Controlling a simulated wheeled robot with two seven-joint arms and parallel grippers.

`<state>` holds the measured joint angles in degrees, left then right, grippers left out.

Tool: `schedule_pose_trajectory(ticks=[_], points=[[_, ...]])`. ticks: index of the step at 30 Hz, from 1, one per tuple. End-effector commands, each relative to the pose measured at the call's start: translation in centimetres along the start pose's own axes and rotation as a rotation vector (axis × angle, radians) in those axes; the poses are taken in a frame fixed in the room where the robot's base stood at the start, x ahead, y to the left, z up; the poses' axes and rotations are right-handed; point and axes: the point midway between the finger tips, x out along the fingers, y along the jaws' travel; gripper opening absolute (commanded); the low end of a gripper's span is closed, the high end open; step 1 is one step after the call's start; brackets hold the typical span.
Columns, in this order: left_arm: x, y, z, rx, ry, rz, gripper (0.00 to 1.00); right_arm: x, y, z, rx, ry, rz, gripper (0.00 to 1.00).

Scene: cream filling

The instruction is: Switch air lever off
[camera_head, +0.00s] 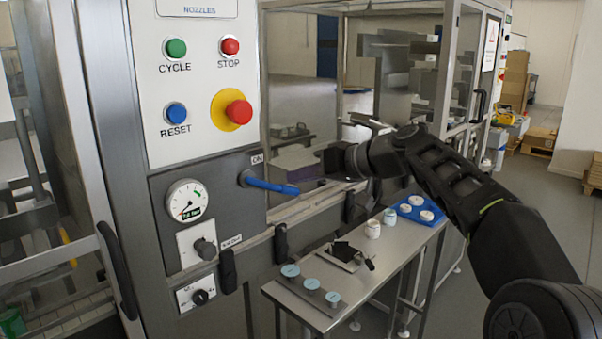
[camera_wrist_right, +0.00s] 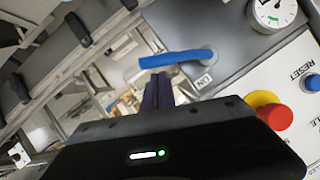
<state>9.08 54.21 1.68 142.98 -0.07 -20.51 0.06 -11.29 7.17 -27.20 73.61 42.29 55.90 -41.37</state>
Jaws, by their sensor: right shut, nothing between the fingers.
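The blue air lever (camera_head: 270,184) sticks out to the right from its pivot on the grey panel, beside an "ON" label. My right gripper (camera_head: 292,176) reaches in from the right, with its fingertips close to the lever's free end. In the right wrist view the lever (camera_wrist_right: 176,58) lies across the top of the shut fingers (camera_wrist_right: 157,88), near its free end. I cannot tell whether the fingertips touch it. The fingers hold nothing. My left gripper is not in view.
A pressure gauge (camera_head: 187,201) and knobs sit left of the lever. A red emergency button (camera_head: 239,112) is above it. Below, a steel shelf (camera_head: 385,262) holds white jars (camera_head: 372,229), a blue tray (camera_head: 416,209) and several lids. The glass cabinet stands behind my right gripper.

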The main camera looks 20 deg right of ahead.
Motion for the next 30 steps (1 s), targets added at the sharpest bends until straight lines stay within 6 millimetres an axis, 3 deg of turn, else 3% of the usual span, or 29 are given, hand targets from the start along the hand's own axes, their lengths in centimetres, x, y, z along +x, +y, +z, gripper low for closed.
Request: schedule_pose_trajectory(ticks=[12,30], points=[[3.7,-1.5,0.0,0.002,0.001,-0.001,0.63,1.8,1.0,3.8,0.359,0.000,-0.168,0.00],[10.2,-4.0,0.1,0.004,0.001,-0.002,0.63,3.9,-0.6,8.3,0.864,0.000,-0.409,0.00]])
